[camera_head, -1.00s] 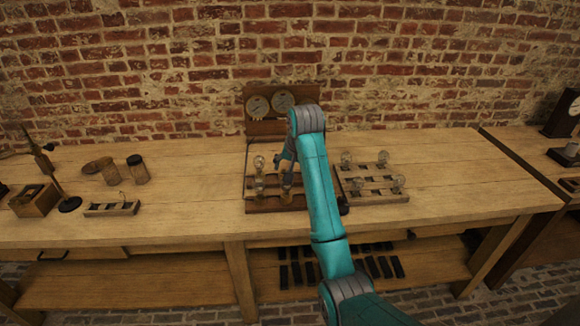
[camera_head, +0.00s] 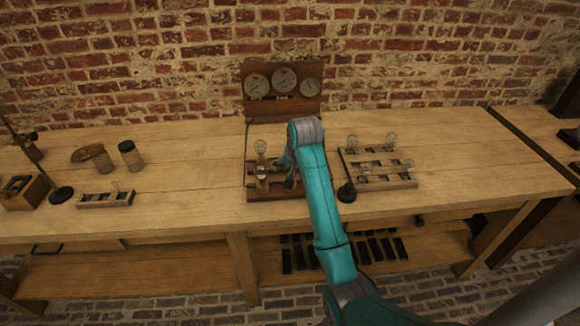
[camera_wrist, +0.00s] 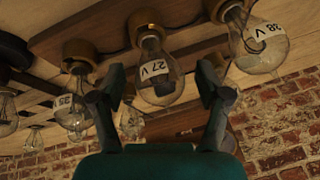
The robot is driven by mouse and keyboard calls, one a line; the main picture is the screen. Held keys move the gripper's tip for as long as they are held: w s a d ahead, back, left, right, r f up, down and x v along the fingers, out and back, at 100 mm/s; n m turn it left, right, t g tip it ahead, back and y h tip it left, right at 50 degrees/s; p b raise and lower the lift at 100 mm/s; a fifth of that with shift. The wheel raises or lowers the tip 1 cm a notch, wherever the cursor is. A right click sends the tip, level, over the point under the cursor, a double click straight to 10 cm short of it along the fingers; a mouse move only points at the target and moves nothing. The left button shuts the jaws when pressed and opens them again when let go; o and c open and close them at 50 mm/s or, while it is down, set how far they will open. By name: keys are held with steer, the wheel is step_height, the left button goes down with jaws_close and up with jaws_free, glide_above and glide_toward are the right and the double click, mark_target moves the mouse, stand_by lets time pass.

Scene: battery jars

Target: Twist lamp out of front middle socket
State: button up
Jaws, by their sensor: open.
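A clear glass lamp (camera_wrist: 163,90) marked 27 V sits in a brass socket (camera_wrist: 147,32) in the wrist view, seen with the brick wall at the bottom. My gripper (camera_wrist: 160,78) is open, with one finger on each side of this lamp and visible gaps between. A lamp (camera_wrist: 262,42) marked 38 V sits in a socket to the right, and another labelled lamp (camera_wrist: 74,115) is to the left. In the head view my gripper (camera_head: 288,172) is over the wooden lamp board (camera_head: 262,196); my arm hides the board's middle and right.
A gauge panel (camera_head: 283,76) stands behind the board. A rack with several lamps (camera_head: 385,184) is to the right, with a round black base (camera_head: 346,193) by its corner. A jar (camera_head: 130,155) and a small wooden rack (camera_head: 106,198) are left. Bare bench lies between.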

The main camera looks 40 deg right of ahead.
steer(key=c, duration=1.4)
steer(key=n+y, duration=0.1)
steer(key=n, duration=0.2)
steer(key=shift+d, duration=0.1)
steer(key=n+y, duration=0.2)
steer(key=n, duration=0.1)
steer(key=shift+n, duration=0.3)
steer(key=shift+n+y, duration=0.5)
steer(key=shift+n, duration=0.5)
steer(key=n+g+y, duration=0.1)
steer(key=n, duration=0.3)
steer(key=shift+f, duration=0.1)
